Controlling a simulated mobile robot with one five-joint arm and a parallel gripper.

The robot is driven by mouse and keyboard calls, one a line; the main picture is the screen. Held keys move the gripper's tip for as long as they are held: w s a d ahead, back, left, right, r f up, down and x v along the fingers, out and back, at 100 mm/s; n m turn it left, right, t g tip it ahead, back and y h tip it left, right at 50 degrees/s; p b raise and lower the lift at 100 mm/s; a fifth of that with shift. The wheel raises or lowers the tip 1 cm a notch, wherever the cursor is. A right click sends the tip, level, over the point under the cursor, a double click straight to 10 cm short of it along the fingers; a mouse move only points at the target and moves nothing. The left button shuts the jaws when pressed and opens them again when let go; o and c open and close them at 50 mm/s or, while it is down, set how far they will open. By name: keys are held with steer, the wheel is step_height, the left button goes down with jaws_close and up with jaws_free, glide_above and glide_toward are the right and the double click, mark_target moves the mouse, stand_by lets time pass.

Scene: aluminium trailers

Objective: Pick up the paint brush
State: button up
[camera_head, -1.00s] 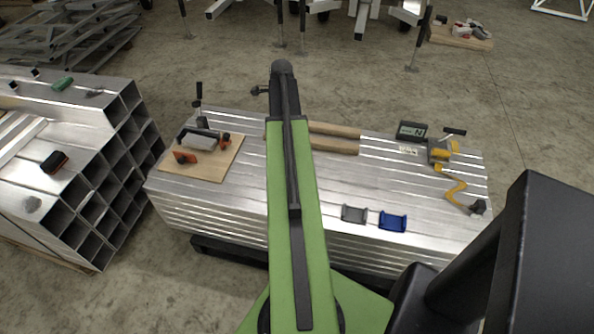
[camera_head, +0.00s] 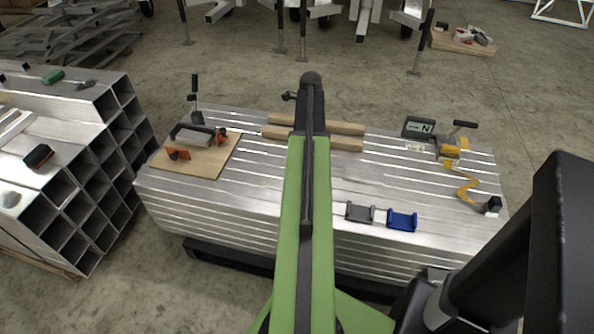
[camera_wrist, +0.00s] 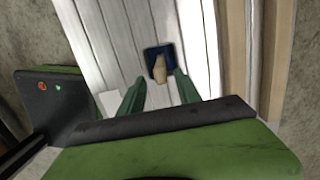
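A small item with a tan, handle-like part and a dark blue, squarish part, which looks like the paint brush (camera_wrist: 160,62), lies on the aluminium stack in the wrist view. My gripper (camera_wrist: 161,78) shows there with two green fingers, spread apart and empty. The item shows just ahead of the fingertips and between them; I cannot tell the height left above it. In the head view my green arm covers the middle of the stack, and neither this item nor my fingers can be made out.
The aluminium stack (camera_head: 260,190) also bears two wooden beams (camera_head: 340,144), a board with tools (camera_head: 215,160), a grey clamp piece (camera_head: 359,212), a blue one (camera_head: 402,220), a display device (camera_head: 418,127) and a yellow tool (camera_head: 466,180). Square tubes (camera_head: 75,225) stand left.

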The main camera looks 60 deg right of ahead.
steer(key=f+b, duration=0.2)
steer(key=w+f+b, duration=0.1)
steer(key=f+b, duration=0.2)
steer(key=f, duration=0.2)
steer(key=shift+w+a+b, duration=0.1)
steer(key=shift+w+b, duration=0.15)
steer(key=shift+b, duration=0.15)
steer(key=shift+r, duration=0.15)
jaws_close()
